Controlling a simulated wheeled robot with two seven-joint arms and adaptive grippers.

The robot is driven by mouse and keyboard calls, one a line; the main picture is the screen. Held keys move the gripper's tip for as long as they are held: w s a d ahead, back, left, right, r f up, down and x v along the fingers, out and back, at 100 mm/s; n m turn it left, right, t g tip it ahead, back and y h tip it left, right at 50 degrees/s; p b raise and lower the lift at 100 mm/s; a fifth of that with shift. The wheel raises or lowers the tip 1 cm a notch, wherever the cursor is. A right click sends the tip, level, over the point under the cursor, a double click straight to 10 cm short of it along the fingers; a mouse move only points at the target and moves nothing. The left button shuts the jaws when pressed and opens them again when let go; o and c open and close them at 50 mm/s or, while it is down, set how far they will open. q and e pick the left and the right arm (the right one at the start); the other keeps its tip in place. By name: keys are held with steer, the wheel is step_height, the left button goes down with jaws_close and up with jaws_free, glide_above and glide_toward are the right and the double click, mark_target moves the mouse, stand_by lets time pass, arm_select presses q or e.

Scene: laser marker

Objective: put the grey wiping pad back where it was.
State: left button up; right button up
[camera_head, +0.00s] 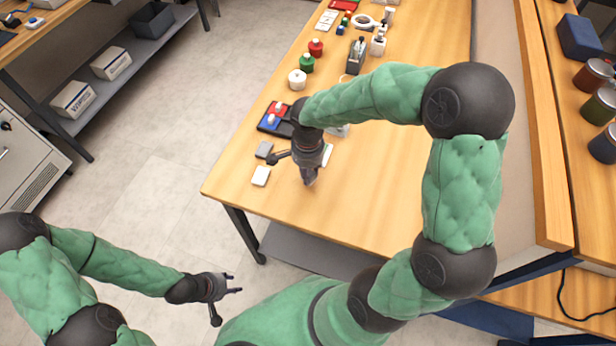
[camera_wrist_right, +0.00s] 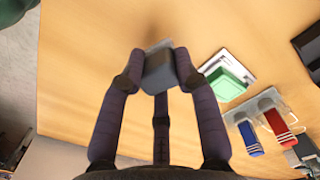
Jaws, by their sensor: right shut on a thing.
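My right gripper (camera_head: 310,180) is over the left front part of the wooden table. In the right wrist view its fingers (camera_wrist_right: 160,72) are shut on a grey block, the wiping pad (camera_wrist_right: 158,73). The wood shows around the pad; I cannot tell whether it touches the table. In the head view the pad cannot be made out at the gripper. My left gripper (camera_head: 234,284) is open and empty, over the floor left of the table.
A small grey block (camera_head: 264,149) and a white block (camera_head: 261,176) lie left of my right gripper. A green pad (camera_wrist_right: 230,82) and a clear holder with blue (camera_wrist_right: 250,138) and red (camera_wrist_right: 279,126) pieces lie beside it. Bare wood (camera_head: 370,215) is on the right.

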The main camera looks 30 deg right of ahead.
steer(key=shift+d+f+b, duration=0.1)
steer(key=shift+f+b, duration=0.25)
steer(key=shift+f, duration=1.3)
steer(key=shift+f, duration=0.15)
steer(key=o, duration=1)
steer(key=shift+r, duration=0.2)
step_height(320, 180, up, 12)
steer(key=p, duration=0.3)
